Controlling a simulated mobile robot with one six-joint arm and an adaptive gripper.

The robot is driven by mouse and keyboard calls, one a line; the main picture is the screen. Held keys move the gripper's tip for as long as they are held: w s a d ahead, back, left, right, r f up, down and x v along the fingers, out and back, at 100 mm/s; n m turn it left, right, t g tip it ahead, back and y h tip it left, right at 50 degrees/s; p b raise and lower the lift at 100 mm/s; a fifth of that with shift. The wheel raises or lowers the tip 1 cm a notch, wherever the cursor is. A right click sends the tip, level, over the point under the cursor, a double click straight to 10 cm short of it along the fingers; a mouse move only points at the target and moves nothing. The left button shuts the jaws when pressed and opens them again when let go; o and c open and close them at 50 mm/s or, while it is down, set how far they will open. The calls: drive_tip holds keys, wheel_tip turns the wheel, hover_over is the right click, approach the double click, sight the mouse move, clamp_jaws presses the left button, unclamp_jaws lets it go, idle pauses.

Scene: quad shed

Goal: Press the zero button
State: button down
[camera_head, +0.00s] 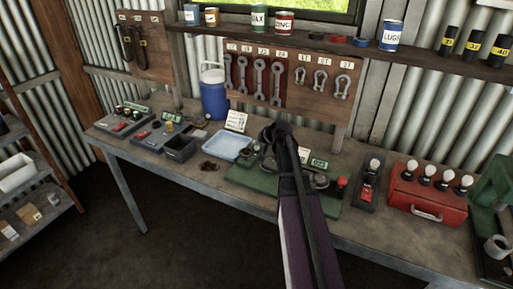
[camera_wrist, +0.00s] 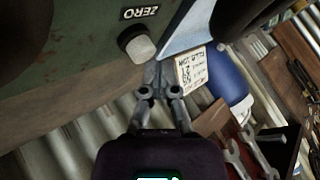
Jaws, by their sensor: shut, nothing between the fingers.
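The zero button (camera_wrist: 141,49) is a pale grey knob on a dark green surface in the wrist view, beside a black label reading ZERO (camera_wrist: 147,12). My gripper (camera_wrist: 157,72) is shut and empty, its fingertips close to the button, just below and right of it in the picture. I cannot tell whether they touch it. In the head view a green base (camera_head: 253,181) sits on the bench, and my arm crosses in front of it. The button cannot be made out there.
A light blue tray (camera_head: 230,146) and a written card (camera_head: 236,121) stand left of the green base; the card also shows in the wrist view (camera_wrist: 191,70). A red switch box (camera_head: 426,203) is to the right. Wrenches (camera_head: 260,78) hang behind.

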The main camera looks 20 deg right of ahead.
sight(257, 147)
drive_tip(key=shift+f+b, duration=0.5)
drive_tip(key=shift+f, duration=0.05)
idle(0.7)
drive_tip(key=shift+r, duration=0.15)
drive_tip(key=shift+r+p, duration=0.85)
drive_tip(key=shift+p, duration=0.1)
wheel_tip(257, 147, up, 5)
drive_tip(key=p, duration=0.5)
idle(0.4)
drive_tip(key=shift+s+f, duration=0.1)
idle(0.5)
